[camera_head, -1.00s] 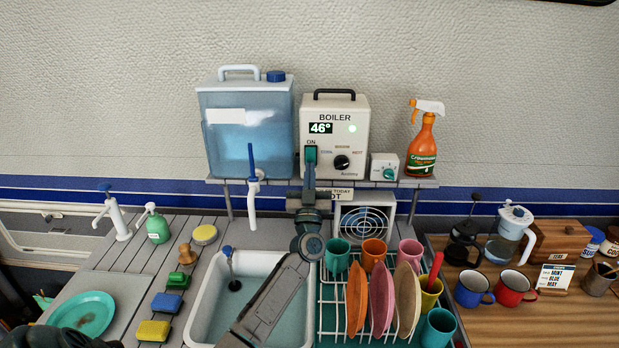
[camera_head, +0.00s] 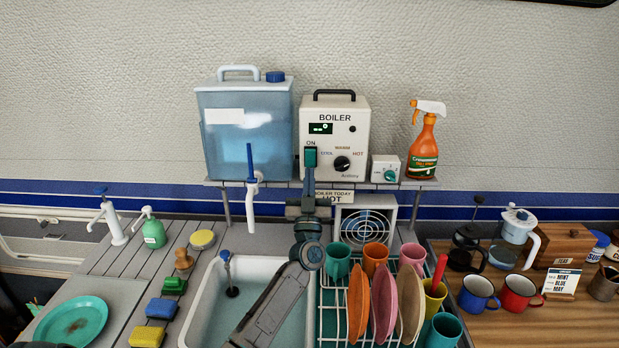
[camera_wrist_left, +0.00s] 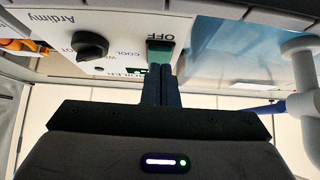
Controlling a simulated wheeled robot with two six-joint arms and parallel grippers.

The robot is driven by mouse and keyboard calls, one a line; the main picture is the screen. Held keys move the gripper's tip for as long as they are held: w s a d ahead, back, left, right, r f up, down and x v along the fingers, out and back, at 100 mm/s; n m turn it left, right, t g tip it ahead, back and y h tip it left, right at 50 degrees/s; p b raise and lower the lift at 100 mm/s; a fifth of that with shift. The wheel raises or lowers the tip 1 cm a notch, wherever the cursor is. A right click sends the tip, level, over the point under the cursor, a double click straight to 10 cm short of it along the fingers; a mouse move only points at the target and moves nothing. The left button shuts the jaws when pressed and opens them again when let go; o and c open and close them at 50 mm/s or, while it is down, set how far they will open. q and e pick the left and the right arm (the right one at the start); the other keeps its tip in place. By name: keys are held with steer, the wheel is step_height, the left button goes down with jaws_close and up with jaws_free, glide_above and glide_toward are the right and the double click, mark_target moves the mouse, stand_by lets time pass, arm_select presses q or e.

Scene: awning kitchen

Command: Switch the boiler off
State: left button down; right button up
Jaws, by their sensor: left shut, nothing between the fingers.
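The boiler (camera_head: 360,143) is a white box with a black handle, standing on the shelf against the wall. Its small display (camera_head: 320,128) shows dim green marks, and the round lamp (camera_head: 352,128) beside it is dark. The green switch (camera_head: 311,157) is on its front left, under the word ON. It also shows in the left wrist view (camera_wrist_left: 160,53), beside the word OFF. My left gripper (camera_head: 309,177) is shut and empty, with its tips at the lower end of the switch; I cannot tell whether they touch. My right gripper is out of view.
A blue water container (camera_head: 247,150) with a tap stands left of the boiler. A small dial box (camera_head: 385,169) and an orange spray bottle (camera_head: 423,150) stand right of it. Below are the sink (camera_head: 207,307) and a dish rack with plates (camera_head: 382,302) and cups.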

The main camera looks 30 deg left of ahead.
arm_select(q)
steer(key=b+v, duration=0.1)
steer(key=v, duration=0.5)
steer(key=shift+f+b, duration=0.2)
steer(key=shift+b, duration=0.1)
